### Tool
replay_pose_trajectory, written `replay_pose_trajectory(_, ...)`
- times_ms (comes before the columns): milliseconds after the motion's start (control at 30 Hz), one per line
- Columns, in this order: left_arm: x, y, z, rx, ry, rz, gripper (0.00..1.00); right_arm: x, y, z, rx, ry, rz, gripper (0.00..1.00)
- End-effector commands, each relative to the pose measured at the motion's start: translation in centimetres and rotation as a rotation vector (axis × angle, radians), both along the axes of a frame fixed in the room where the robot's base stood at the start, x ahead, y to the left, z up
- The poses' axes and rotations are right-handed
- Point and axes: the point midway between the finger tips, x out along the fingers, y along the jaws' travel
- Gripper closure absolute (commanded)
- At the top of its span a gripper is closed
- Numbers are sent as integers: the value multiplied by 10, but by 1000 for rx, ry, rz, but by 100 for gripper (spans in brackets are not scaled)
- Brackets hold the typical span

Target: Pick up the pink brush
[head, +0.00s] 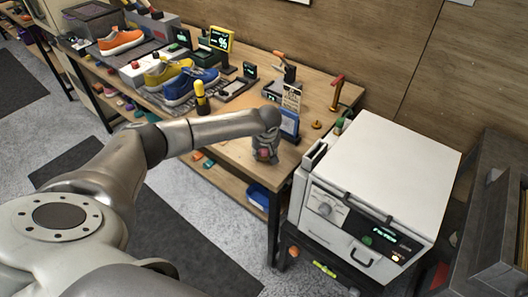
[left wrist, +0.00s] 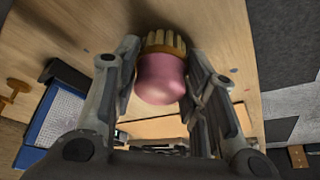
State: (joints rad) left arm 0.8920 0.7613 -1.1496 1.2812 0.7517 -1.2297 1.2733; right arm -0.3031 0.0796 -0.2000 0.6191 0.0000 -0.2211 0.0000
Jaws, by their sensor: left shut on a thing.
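The pink brush (left wrist: 161,78) is between the two fingers of my left gripper (left wrist: 165,85) in the left wrist view. It has a rounded pink handle and a ring of tan bristles at its far end, toward the wooden tabletop. My left gripper (head: 265,153) is shut on it; in the head view it is over the front right part of the workbench, and only a small pink patch of the brush (head: 264,154) shows. I cannot tell whether the bristles touch the table. My right gripper is in neither view.
The workbench (head: 232,152) holds a blue-framed stand (head: 289,125) close behind my left gripper. Blue sneakers (head: 190,86), a yellow sneaker (head: 167,73) and an orange sneaker (head: 121,42) stand to the left. A white boxy machine (head: 385,170) stands at the right.

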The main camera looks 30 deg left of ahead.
Motion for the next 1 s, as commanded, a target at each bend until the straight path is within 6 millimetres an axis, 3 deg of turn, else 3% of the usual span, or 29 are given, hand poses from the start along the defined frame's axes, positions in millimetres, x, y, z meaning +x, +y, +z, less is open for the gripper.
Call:
replay_pose_trajectory(267, 1, 0, 8, -1, -2, 1, 86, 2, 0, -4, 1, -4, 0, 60)
replay_pose_trajectory(433, -1, 0, 33, -1, -3, -1, 86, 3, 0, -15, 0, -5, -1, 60)
replay_pose_trajectory(767, -49, -5, 89, 1, -4, -2, 86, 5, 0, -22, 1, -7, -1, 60)
replay_pose_trajectory(1000, -94, -10, 109, 3, -2, -2, 86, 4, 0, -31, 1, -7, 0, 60)
